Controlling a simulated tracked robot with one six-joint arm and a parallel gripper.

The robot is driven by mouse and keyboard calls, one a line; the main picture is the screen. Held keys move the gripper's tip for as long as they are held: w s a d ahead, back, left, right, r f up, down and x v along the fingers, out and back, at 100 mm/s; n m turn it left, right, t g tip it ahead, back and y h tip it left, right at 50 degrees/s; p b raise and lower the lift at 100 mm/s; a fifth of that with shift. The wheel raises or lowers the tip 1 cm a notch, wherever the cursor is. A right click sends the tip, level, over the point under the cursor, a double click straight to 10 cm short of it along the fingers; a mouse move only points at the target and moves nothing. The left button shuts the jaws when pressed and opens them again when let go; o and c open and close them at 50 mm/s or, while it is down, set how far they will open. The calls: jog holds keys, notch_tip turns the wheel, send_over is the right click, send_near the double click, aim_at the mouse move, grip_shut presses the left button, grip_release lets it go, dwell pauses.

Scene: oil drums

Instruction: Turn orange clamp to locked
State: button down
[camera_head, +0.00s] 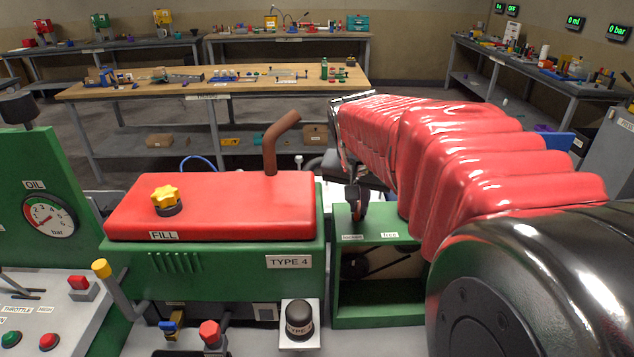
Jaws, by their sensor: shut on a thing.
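My arm, in a red ribbed sleeve, reaches in from the lower right to above the green frame to the right of the engine. My gripper (357,203) is small and dark below the sleeve's far end, just above two small labels on the frame's top. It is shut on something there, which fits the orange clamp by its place. The clamp itself is mostly hidden, and no clear orange shape shows. I cannot tell which way the clamp is turned. The label at the left (352,237) is too small to read surely; the right one (390,235) is also small.
A red engine cover (230,205) with a yellow fill cap (166,198) and a brown pipe (277,140) stands close at the left. The open green frame (380,318) holds a belt. Workbenches with tools (215,85) stand behind.

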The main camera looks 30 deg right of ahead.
jog(key=c, duration=1.8)
grip_release()
jog(key=shift+c, duration=0.2)
jog(key=shift+r, duration=0.15)
jog(key=v, duration=1.3)
jog(key=shift+r, duration=0.25)
jog(key=shift+s, duration=0.2)
